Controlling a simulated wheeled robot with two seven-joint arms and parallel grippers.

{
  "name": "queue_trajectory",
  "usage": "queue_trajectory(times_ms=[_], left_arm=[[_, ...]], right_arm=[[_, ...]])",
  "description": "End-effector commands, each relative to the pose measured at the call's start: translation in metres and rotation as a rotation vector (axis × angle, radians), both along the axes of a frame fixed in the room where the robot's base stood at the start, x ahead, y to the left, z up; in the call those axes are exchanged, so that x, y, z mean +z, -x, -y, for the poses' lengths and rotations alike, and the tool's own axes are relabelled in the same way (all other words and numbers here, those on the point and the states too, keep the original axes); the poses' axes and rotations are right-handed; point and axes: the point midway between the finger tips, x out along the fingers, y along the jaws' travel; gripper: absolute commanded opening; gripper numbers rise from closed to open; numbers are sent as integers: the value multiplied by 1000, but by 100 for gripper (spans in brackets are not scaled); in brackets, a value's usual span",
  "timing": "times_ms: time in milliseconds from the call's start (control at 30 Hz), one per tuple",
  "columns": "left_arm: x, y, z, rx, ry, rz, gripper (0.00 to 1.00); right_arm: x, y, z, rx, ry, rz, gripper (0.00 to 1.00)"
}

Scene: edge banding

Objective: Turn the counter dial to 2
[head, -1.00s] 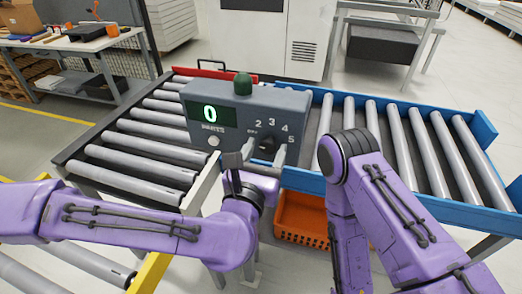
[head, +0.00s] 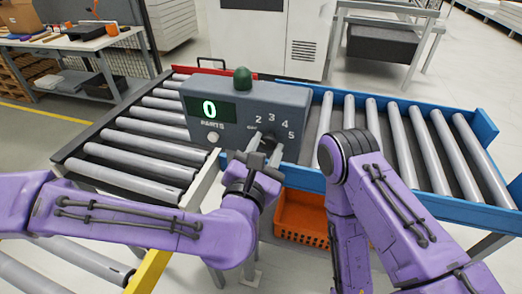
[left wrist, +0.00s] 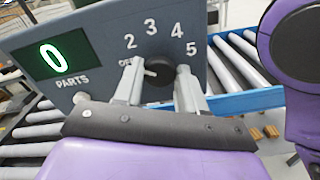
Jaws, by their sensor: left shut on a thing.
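The grey counter box (head: 290,98) stands between the roller conveyors, with a green display (head: 209,109) reading 0 above the word PARTS. Its black dial (left wrist: 157,74) shows in the left wrist view, with OFF, 2, 3, 4 and 5 printed around it. The dial's pale mark points left, toward OFF. My left gripper (head: 262,146) is at the dial, shut on it, with one finger on each side (left wrist: 160,70). In the head view the fingers hide much of the dial. My right arm shows, but its gripper is out of view.
A green dome button (head: 242,79) tops the box, and a white round button (head: 212,137) sits below the display. A blue-framed conveyor (head: 445,190) lies right, a dark-framed one (head: 75,165) left. An orange crate (head: 300,217) stands underneath.

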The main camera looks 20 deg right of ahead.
Motion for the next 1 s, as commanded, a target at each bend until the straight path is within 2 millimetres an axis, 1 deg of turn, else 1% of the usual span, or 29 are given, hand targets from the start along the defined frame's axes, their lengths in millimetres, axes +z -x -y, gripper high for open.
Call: queue_trajectory(times_ms=[200,400,633,1000], left_arm=[[3,-2,0,5,-118,89,10],[3,-2,0,6,-197,141,10],[4,-2,0,6,-236,170,10],[4,-2,0,8,-241,175,10]], right_arm=[[-3,0,0,0,0,0,0],[-4,0,0,0,0,0,0],[-5,0,0,0,0,0,0],[-5,0,0,0,0,0,0]])
